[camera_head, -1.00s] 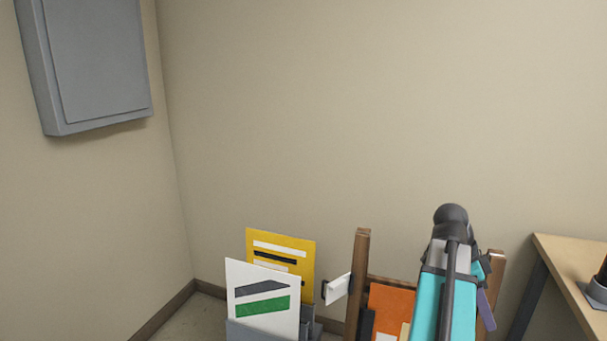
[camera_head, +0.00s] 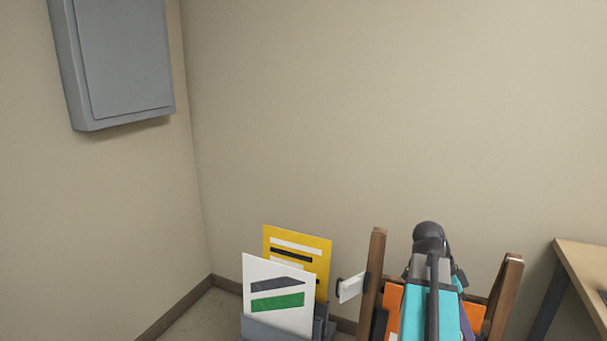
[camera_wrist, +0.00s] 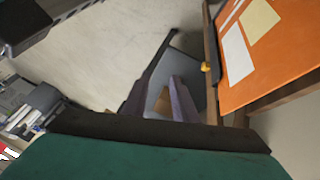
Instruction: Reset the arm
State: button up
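My teal arm (camera_head: 430,300) with a dark rounded joint stands bent in front of a wooden-framed rack at the lower right of the head view. My gripper shows in the wrist view (camera_wrist: 160,98), its two purple fingers apart with a gap between them. I see nothing held in the gap; a brown patch and a grey surface show behind it. In the head view the fingers are mostly hidden by the arm, with only bits of purple visible.
An orange board (camera_wrist: 268,55) with pale sheets is close on the gripper's right; its wooden frame (camera_head: 372,280) shows in the head view. White (camera_head: 280,292) and yellow (camera_head: 297,250) signs stand left. A table (camera_head: 585,262) is at right, a grey wall box (camera_head: 120,60) upper left.

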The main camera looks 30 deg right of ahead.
jog(key=w+a+f+n+g, duration=0.1)
jog(key=w+a+f+n, duration=0.3)
jog(key=a+f, duration=0.7)
jog(key=w+a+f+n, duration=0.4)
jog(key=a+f, duration=0.6)
jog(key=f, duration=0.3)
jog(key=s+a+f+n+y, duration=0.1)
jog(key=s+a+f+n, duration=0.4)
jog(key=a+f+n, duration=0.3)
jog(key=s+a+f+n+t+y, duration=0.1)
jog(key=s+a+f+n, duration=0.4)
jog(key=a+f+n, duration=0.4)
jog(key=shift+a+f+t, duration=0.3)
jog(key=shift+a+f, duration=3.5)
jog(key=shift+f, duration=0.4)
